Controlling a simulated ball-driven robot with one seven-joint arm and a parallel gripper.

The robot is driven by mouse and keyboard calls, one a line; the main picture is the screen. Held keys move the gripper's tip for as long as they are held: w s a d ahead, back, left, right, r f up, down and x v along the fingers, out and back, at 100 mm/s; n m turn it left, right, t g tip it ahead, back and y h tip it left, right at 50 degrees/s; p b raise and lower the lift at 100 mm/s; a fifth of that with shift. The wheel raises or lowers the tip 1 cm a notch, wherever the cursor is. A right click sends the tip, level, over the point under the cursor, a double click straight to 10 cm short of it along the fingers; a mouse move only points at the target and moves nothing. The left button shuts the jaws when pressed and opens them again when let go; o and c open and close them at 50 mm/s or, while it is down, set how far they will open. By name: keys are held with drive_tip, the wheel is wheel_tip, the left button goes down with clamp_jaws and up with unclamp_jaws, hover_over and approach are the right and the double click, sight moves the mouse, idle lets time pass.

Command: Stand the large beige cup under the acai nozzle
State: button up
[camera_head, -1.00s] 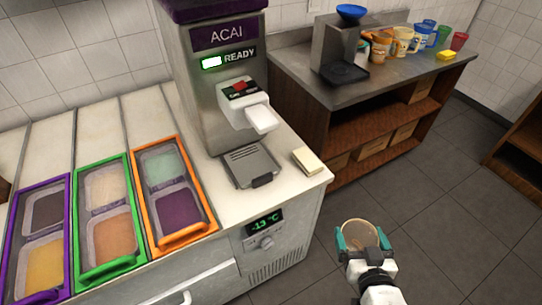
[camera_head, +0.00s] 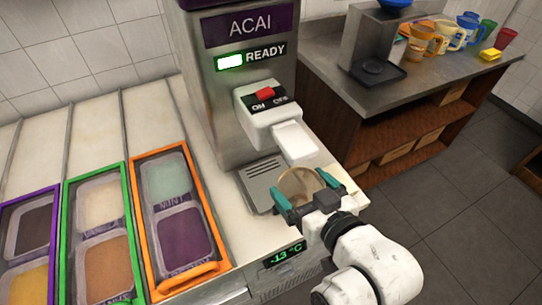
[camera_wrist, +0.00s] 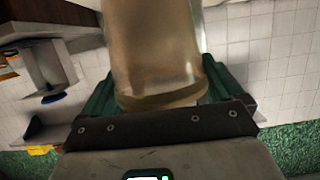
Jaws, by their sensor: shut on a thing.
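The large beige cup (camera_head: 299,184) is held in my gripper (camera_head: 308,196), with the teal fingers on either side of it. It is at the front right of the drip tray (camera_head: 262,180), below and slightly right of the white acai nozzle (camera_head: 296,142). The cup's mouth faces up towards the head camera. I cannot tell whether its base touches the tray. In the wrist view the cup (camera_wrist: 153,50) fills the middle, between the green fingers. The acai machine (camera_head: 222,100) reads READY, with a red switch (camera_head: 265,94) above the nozzle.
Topping bins in purple, green and orange (camera_head: 131,205) frames lie on the counter at left. A side counter (camera_head: 420,84) at back right holds a grey dispenser (camera_head: 370,45), several cups and a yellow sponge (camera_head: 490,55). The machine body stands close behind the cup.

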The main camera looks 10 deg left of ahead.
drive_tip(key=w+a, duration=0.2)
drive_tip(key=w, duration=0.1)
drive_tip(key=w+a+p, duration=0.1)
drive_tip(key=w+a, duration=0.1)
drive_tip(key=w, duration=0.1)
drive_tip(key=w+a, duration=0.3)
drive_tip(key=w, duration=0.1)
drive_tip(key=shift+w+p, duration=0.15)
drive_tip(key=shift+p, duration=0.15)
drive_tip(key=shift+f+p, duration=0.3)
drive_tip(key=shift+f, duration=1.45)
drive_tip(key=shift+f, duration=0.15)
drive_tip(key=o, duration=1.1)
drive_tip(key=shift+c, duration=0.2)
